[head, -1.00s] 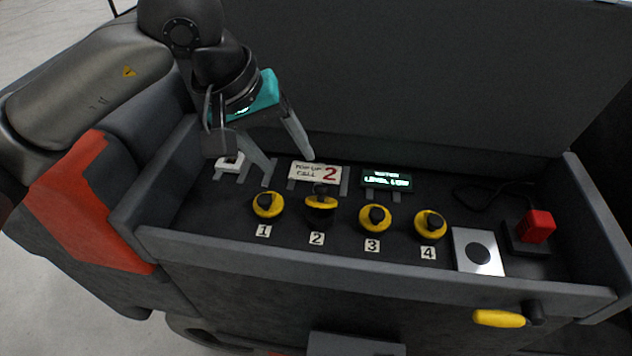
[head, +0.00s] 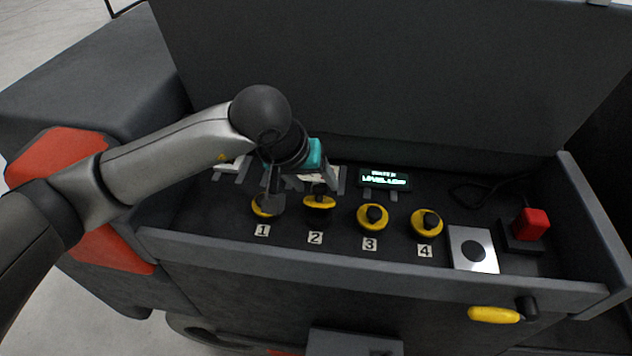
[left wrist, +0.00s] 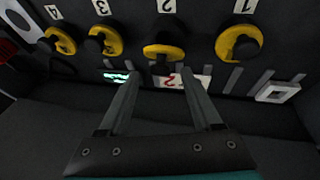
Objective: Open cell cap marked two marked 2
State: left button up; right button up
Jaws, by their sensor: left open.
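The cap marked 2 (head: 318,202) is yellow and black, second from left in a row of numbered caps. It looks different from its neighbours: its yellow part seems tilted up, with a dark area in front of it above the label 2 (head: 315,238). It also shows in the left wrist view (left wrist: 164,53), beyond the fingertips. My left gripper (head: 302,190) is open and empty, with its fingers spread above and behind caps 1 and 2. In the left wrist view my left gripper (left wrist: 157,82) touches no cap. My right gripper is not in view.
Caps 1 (head: 266,206), 3 (head: 372,217) and 4 (head: 426,222) stand beside cap 2. A lit display (head: 385,179) reads level low. A raised tray wall (head: 370,264) runs along the front.

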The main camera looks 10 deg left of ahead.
pick_arm(q)
jog(key=shift+x, duration=0.8)
jog(key=shift+c, duration=0.2)
grip_shut()
